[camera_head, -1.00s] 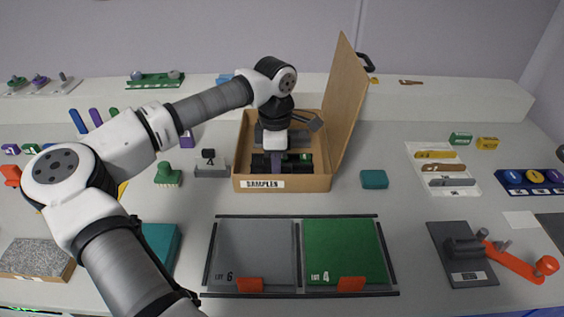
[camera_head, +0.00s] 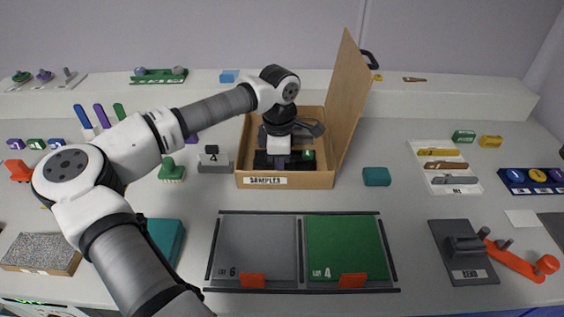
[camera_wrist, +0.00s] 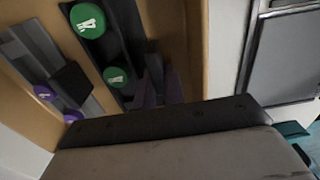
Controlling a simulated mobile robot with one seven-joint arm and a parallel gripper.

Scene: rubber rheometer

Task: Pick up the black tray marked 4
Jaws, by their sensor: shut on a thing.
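The black tray (camera_wrist: 128,45) lies in the open cardboard box, with green round pieces marked 4 (camera_wrist: 115,77) on it in the wrist view. In the head view a dark part of the tray (camera_head: 263,160) and a bit of green show behind the box's front wall. My gripper (camera_wrist: 158,90) has purple fingers, closed on the black tray. In the head view my gripper (camera_head: 279,148) is down in the box and its fingertips are hidden. I cannot tell whether the tray is clear of the box floor.
The box (camera_head: 285,181) is labelled SAMPLES; its lid (camera_head: 346,95) stands up at the right. A grey tray (camera_wrist: 40,60) with purple pieces lies beside the black tray. In front are a grey pad (camera_head: 255,245) marked 6 and a green pad (camera_head: 344,245) marked 4.

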